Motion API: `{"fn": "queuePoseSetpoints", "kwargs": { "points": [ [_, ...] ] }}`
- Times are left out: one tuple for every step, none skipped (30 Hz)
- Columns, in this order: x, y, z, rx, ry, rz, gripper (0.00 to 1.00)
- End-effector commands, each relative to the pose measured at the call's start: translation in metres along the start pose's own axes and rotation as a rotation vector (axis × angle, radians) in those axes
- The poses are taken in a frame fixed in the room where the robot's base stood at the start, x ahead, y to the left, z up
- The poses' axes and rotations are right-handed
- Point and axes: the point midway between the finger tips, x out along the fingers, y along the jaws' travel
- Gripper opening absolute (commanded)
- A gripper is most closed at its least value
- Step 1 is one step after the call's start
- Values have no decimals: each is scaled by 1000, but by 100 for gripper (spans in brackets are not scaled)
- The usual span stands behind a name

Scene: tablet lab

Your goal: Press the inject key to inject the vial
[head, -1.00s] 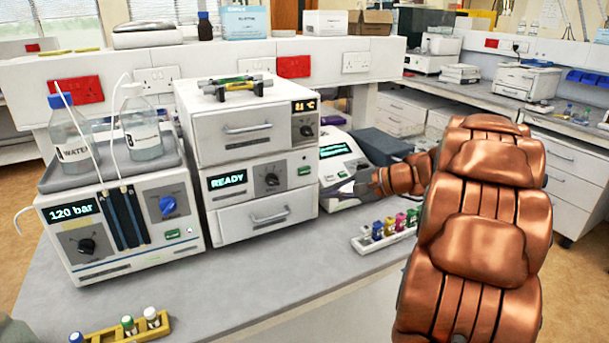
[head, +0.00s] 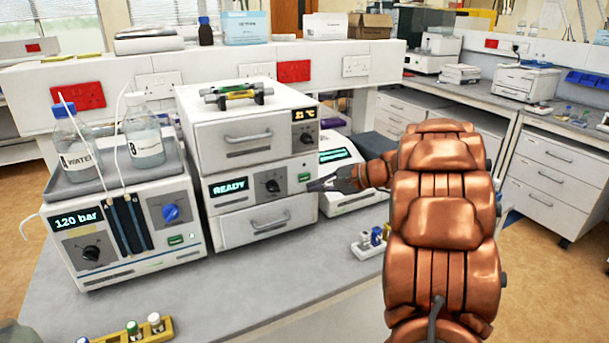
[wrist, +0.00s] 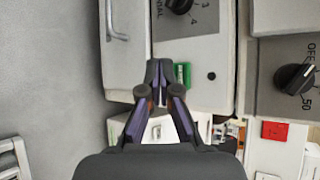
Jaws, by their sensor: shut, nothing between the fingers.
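The instrument stack (head: 243,135) stands on the bench, and its middle module shows READY on its display (head: 229,187). A small green key (head: 305,178), which looks like the inject key, is on the right of that module's front. The green key also shows in the wrist view (wrist: 184,75). My gripper (head: 314,187) is shut and empty, with its tips just below and right of the key in the head view. In the wrist view my fingertips (wrist: 159,68) are close beside the key. I cannot tell whether they touch the panel.
A pump unit (head: 125,228) reading 120 bar, with bottles on top, stands at left. Another instrument (head: 340,157) is partly behind my arm. A white vial rack (head: 366,250) sits below my gripper, partly hidden. A yellow rack (head: 150,333) is at the front.

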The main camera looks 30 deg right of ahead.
Motion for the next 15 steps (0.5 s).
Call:
{"fn": "queuePoseSetpoints", "kwargs": {
  "points": [
    [3,-3,-2,1,-1,-1,0],
    [5,-4,-4,1,-1,-1,0],
    [7,-5,-5,0,0,-1,0],
    [8,-6,-6,0,0,0,0],
    [9,-7,-7,-1,1,0,0],
    [10,-8,-8,-2,1,0,0],
    [11,-8,-8,-2,1,0,0],
    [11,-9,-8,-2,2,0,0],
    [12,-9,-9,-2,2,0,0],
    [12,-9,-9,-2,2,0,0],
    [12,-9,-9,-2,2,0,0],
    [12,-10,-9,-2,2,0,0],
    [12,-9,-10,-2,2,0,0],
    [12,-9,-10,-2,2,0,0],
    [12,-9,-9,-2,2,0,0]
  ]
}}
